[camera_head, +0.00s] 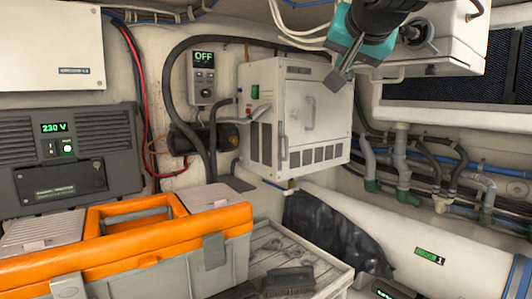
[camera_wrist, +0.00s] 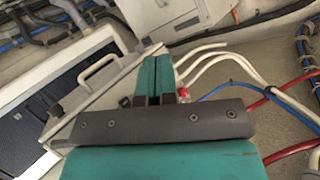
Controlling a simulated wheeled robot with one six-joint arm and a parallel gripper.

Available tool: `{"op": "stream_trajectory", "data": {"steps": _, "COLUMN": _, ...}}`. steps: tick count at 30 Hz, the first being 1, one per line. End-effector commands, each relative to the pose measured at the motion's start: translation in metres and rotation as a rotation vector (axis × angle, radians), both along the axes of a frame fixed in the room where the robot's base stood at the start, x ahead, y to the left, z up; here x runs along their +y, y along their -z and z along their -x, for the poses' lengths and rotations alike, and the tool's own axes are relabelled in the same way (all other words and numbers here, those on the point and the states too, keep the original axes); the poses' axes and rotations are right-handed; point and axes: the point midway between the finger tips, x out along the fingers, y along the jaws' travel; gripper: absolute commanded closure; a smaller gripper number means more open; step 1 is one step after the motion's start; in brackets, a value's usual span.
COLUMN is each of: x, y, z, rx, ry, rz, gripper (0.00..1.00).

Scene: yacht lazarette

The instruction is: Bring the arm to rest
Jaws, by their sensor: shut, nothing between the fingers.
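My gripper (camera_head: 340,80) hangs down from the top of the head view, right of centre, with a teal body and a grey tip. In the wrist view its two teal fingers (camera_wrist: 160,72) lie side by side against each other. The gripper is shut and holds nothing. It is raised in front of the upper right corner of a white cabinet (camera_head: 330,115) in the head view. I cannot tell the distance between them.
A white box with a handle (camera_head: 445,45) is close beside the gripper. An orange and grey toolbox (camera_head: 215,250) stands at the lower left. A slatted crate (camera_head: 335,270) holds tools. Pipes (camera_head: 402,150) and a white cylinder (camera_head: 400,225) line the right. Cables (camera_wrist: 220,70) run near the fingers.

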Motion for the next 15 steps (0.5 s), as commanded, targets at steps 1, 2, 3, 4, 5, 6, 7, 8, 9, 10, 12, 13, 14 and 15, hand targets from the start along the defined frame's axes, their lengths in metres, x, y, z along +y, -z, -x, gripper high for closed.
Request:
{"op": "stream_trajectory", "data": {"steps": 1, "x": 0.0, "y": 0.04, "z": 0.009, "rx": 0.083, "ry": -0.067, "rz": 0.064, "gripper": 1.0}}
{"op": "stream_trajectory", "data": {"steps": 2, "x": 0.003, "y": 0.062, "z": 0.015, "rx": 0.133, "ry": -0.116, "rz": 0.101, "gripper": 1.0}}
{"op": "stream_trajectory", "data": {"steps": 3, "x": 0.005, "y": 0.092, "z": 0.027, "rx": 0.201, "ry": -0.18, "rz": 0.146, "gripper": 1.0}}
{"op": "stream_trajectory", "data": {"steps": 4, "x": 0.006, "y": 0.114, "z": 0.036, "rx": 0.253, "ry": -0.231, "rz": 0.177, "gripper": 1.0}}
{"op": "stream_trajectory", "data": {"steps": 5, "x": 0.007, "y": 0.136, "z": 0.048, "rx": 0.303, "ry": -0.28, "rz": 0.204, "gripper": 1.0}}
{"op": "stream_trajectory", "data": {"steps": 6, "x": 0.008, "y": 0.164, "z": 0.064, "rx": 0.369, "ry": -0.346, "rz": 0.237, "gripper": 1.0}}
{"op": "stream_trajectory", "data": {"steps": 7, "x": 0.008, "y": 0.184, "z": 0.077, "rx": 0.418, "ry": -0.395, "rz": 0.257, "gripper": 1.0}}
{"op": "stream_trajectory", "data": {"steps": 8, "x": 0.008, "y": 0.204, "z": 0.092, "rx": 0.466, "ry": -0.445, "rz": 0.275, "gripper": 1.0}}
{"op": "stream_trajectory", "data": {"steps": 9, "x": 0.008, "y": 0.229, "z": 0.112, "rx": 0.528, "ry": -0.511, "rz": 0.294, "gripper": 1.0}}
{"op": "stream_trajectory", "data": {"steps": 10, "x": 0.008, "y": 0.246, "z": 0.128, "rx": 0.573, "ry": -0.561, "rz": 0.306, "gripper": 1.0}}
{"op": "stream_trajectory", "data": {"steps": 12, "x": 0.007, "y": 0.282, "z": 0.167, "rx": 0.671, "ry": -0.673, "rz": 0.322, "gripper": 1.0}}
{"op": "stream_trajectory", "data": {"steps": 13, "x": 0.007, "y": 0.295, "z": 0.183, "rx": 0.705, "ry": -0.718, "rz": 0.324, "gripper": 1.0}}
{"op": "stream_trajectory", "data": {"steps": 14, "x": 0.006, "y": 0.307, "z": 0.199, "rx": 0.74, "ry": -0.761, "rz": 0.325, "gripper": 1.0}}
{"op": "stream_trajectory", "data": {"steps": 15, "x": 0.006, "y": 0.32, "z": 0.218, "rx": 0.779, "ry": -0.815, "rz": 0.324, "gripper": 1.0}}
